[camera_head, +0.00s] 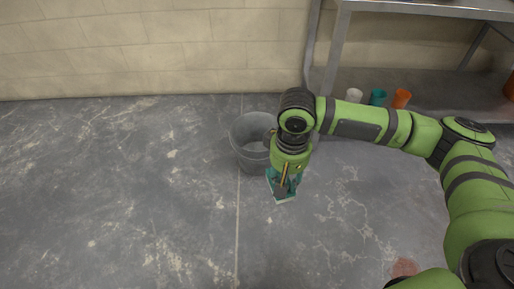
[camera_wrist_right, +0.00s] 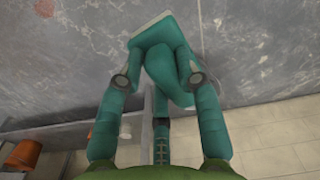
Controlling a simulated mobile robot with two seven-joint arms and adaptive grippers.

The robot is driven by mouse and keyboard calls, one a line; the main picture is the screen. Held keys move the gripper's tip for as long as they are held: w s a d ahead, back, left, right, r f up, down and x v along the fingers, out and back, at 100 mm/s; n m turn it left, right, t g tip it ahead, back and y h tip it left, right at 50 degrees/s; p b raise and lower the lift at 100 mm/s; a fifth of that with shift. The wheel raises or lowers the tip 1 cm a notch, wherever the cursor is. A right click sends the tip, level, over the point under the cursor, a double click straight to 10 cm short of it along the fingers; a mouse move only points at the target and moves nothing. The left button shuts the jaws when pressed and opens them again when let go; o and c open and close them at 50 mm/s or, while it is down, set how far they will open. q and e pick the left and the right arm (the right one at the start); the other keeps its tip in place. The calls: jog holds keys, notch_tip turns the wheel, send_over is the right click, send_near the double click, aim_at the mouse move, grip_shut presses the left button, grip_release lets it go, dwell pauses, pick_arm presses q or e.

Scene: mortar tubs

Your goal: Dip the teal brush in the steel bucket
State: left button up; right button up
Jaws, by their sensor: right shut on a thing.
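The steel bucket (camera_head: 243,157) stands on the floor near the middle of the head view, its open top facing up and its right side partly covered by my right arm. My right gripper (camera_head: 284,182) is in front of and to the right of the bucket. It is shut on the teal brush (camera_head: 283,196), which points down toward the floor, apart from the bucket. In the right wrist view the brush (camera_wrist_right: 171,62) sits between the fingers of the gripper (camera_wrist_right: 158,68), with its pale edge at the far end. My left gripper is not in view.
A metal shelf (camera_head: 337,50) stands at the back right against a block wall. Under it are a white cup (camera_head: 354,95), a teal cup (camera_head: 377,97) and an orange cup (camera_head: 401,98). A reddish patch (camera_head: 405,267) marks the floor. The floor left of the bucket is clear.

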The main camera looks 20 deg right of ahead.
notch_tip(320, 180, down, 2)
jog(key=shift+f, duration=0.1)
jog(key=shift+f+b, duration=0.45)
jog(key=shift+f, duration=0.9)
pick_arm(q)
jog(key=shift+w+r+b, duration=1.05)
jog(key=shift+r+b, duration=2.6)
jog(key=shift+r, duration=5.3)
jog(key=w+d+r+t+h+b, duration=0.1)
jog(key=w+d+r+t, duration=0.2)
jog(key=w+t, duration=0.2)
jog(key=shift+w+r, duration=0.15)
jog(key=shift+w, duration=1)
pick_arm(e)
notch_tip(320, 180, down, 26)
